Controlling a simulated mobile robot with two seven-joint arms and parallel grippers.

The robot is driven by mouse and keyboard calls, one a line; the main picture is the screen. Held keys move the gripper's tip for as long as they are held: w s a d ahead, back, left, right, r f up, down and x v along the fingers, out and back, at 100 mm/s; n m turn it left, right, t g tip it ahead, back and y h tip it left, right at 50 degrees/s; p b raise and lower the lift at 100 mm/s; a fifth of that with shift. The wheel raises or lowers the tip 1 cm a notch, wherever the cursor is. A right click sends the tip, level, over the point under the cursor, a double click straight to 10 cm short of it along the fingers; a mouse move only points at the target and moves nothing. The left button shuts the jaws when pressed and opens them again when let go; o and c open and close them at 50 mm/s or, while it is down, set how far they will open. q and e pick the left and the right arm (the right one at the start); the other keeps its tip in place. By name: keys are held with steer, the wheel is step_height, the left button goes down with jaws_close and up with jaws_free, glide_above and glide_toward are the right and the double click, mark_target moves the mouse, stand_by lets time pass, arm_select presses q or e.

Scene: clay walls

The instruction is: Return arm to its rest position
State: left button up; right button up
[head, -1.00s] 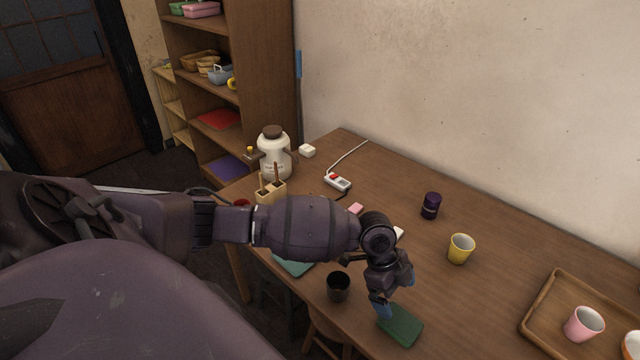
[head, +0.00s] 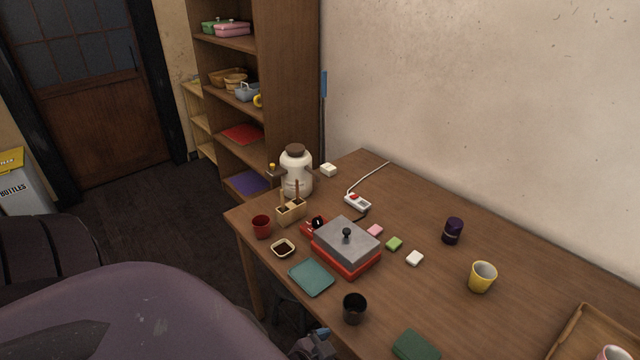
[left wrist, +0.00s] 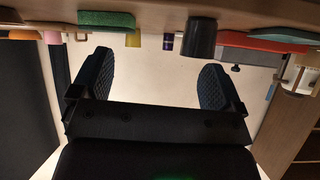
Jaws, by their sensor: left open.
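My left gripper (left wrist: 157,80) is open and empty in the left wrist view, its two dark padded fingers wide apart with nothing between them. In the head view only a small part of my left gripper (head: 318,345) shows at the bottom edge, by the near edge of the table (head: 400,300). Most of my left arm is out of the head view. The wrist view is upside down, with the tabletop along its top and a black cup (left wrist: 201,38) hanging near the fingers. My right gripper is in neither view.
The black cup (head: 354,308) and a green block (head: 415,346) stand near the table's front edge. A red grill with a grey lid (head: 346,245), teal mat (head: 311,277), yellow cup (head: 482,277) and tray (head: 580,330) are also on the table. Floor (head: 150,225) at left is clear.

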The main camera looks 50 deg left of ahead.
arm_select(q)
steer(key=shift+s+a+n+y, duration=0.5)
steer(key=shift+s+a+y, duration=0.1)
steer(key=shift+s+a, duration=0.6)
stand_by(0.4)
